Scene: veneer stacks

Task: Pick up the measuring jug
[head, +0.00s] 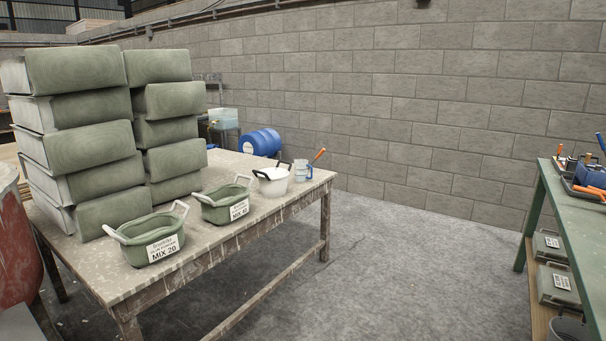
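The measuring jug (301,171) is a small clear, bluish vessel near the far right end of the worn table (216,259). It stands upright, just right of a white bucket (273,181). An orange-handled tool (319,155) shows at the jug's upper right; I cannot tell whether it stands in the jug or behind it. Neither of my grippers is in view.
Two green tubs, one labelled MIX 20 (148,239) and one at centre (226,205), line the table's front edge. Tall stacks of green-ended blocks (82,147) fill its left side. A green workbench (577,205) stands right. The floor between is clear.

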